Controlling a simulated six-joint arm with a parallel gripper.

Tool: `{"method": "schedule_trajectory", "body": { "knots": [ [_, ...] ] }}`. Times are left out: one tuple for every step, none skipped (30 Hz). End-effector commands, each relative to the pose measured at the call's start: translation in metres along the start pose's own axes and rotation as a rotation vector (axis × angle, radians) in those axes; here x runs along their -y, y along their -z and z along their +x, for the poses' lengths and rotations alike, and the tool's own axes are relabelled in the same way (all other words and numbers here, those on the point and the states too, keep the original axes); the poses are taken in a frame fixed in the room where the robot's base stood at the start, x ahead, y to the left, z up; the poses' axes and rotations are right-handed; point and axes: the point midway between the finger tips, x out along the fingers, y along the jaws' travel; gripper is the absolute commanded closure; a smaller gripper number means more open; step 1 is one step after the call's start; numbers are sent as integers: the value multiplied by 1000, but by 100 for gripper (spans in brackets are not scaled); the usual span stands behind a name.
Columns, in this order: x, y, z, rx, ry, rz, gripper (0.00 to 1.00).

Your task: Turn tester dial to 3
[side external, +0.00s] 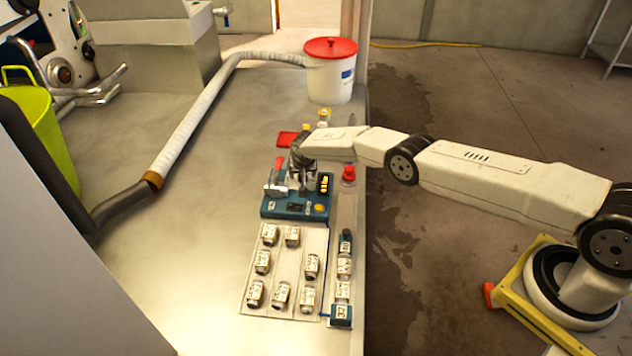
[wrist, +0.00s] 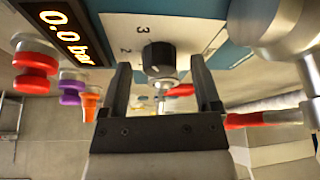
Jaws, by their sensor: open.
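The tester dial (wrist: 158,58) is a black round knob on a pale panel with a blue surround. The digits 3 and 2 are printed left of it in the wrist view; I cannot tell which number it points to. My gripper (wrist: 160,68) is open, its two black fingers on either side of the dial in the picture, with a gap on both sides. I cannot tell how far the tips are from the panel. In the side external view, my gripper (side external: 295,178) is over a blue box (side external: 278,209); the dial is hidden there.
A display (wrist: 63,38) reading 0.0 bar and red (wrist: 35,65), purple (wrist: 71,86) and orange (wrist: 91,100) parts are at the left. A red lever (wrist: 262,119) is at the right. Several small labelled jars stand on a tray (side external: 283,240). A white bucket (side external: 330,85) stands behind.

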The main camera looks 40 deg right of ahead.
Motion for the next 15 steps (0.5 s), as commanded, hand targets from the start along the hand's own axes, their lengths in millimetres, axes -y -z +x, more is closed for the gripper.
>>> {"method": "schedule_trajectory", "body": {
  "knots": [
    [0, 1, -1, -1, 0, 0, 19],
    [1, 1, -2, -1, 1, 0, 19],
    [1, 1, -3, -1, 1, 0, 19],
    [1, 1, -4, -2, 1, 1, 19],
    [1, 1, -5, -2, 1, 1, 19],
    [1, 1, -6, -1, 1, 1, 19],
    [1, 2, -7, -2, 1, 1, 19],
    [1, 2, -8, -1, 0, 1, 19],
    [1, 2, -9, -1, 0, 0, 19],
    [1, 2, -10, -2, 0, 0, 19],
    [2, 2, -12, -2, 1, 0, 19],
    [1, 2, -13, -2, 0, -1, 19],
    [1, 2, -14, -2, 0, 0, 19],
    [1, 2, -15, -2, 0, 0, 19],
    [1, 2, -17, -2, 0, 0, 19]
  ]
}}
